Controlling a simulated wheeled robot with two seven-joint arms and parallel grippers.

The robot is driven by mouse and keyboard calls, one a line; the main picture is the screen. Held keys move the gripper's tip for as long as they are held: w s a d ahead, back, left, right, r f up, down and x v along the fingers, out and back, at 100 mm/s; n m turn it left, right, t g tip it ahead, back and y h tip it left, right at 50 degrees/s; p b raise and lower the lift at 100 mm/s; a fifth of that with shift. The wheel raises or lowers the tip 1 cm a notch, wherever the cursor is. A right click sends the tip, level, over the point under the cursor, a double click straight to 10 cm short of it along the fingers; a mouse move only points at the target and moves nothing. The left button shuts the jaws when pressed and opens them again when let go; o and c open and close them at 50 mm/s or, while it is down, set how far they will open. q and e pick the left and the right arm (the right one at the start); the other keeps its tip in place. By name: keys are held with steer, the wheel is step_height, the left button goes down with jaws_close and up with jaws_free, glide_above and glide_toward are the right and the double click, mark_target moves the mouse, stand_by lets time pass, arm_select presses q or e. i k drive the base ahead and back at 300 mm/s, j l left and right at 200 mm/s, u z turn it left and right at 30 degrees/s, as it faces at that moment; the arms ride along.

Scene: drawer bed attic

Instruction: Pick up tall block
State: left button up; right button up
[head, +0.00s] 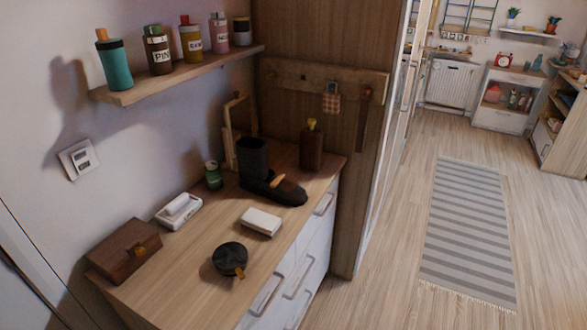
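I see no plainly marked tall block in the head view. The tall shapes on the wooden cabinet top (180,275) are an upright dark brown block-like thing (312,150) with a yellow top, at the back right, and an upright black shape (252,158) to its left. The black shape adjoins a low black shoe-like thing (285,192) with an orange-tan piece on it; I cannot tell whether they are one object. Neither of my grippers is in view.
A brown box (125,248), a white soap dish (179,211), a white block (261,222), a round black tin (230,259) and a green can (213,175) stand on the cabinet. A wall shelf (125,97) holds several bottles. The floor by the striped rug (465,235) is clear.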

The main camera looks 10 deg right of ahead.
mark_target(311, 138)
steer(key=i+l+z, duration=0.1)
steer(key=i+l, duration=0.25)
steer(key=l, duration=0.2)
steer(key=i+l+z, duration=0.1)
steer(key=i+l, duration=0.3)
steer(key=l, duration=0.15)
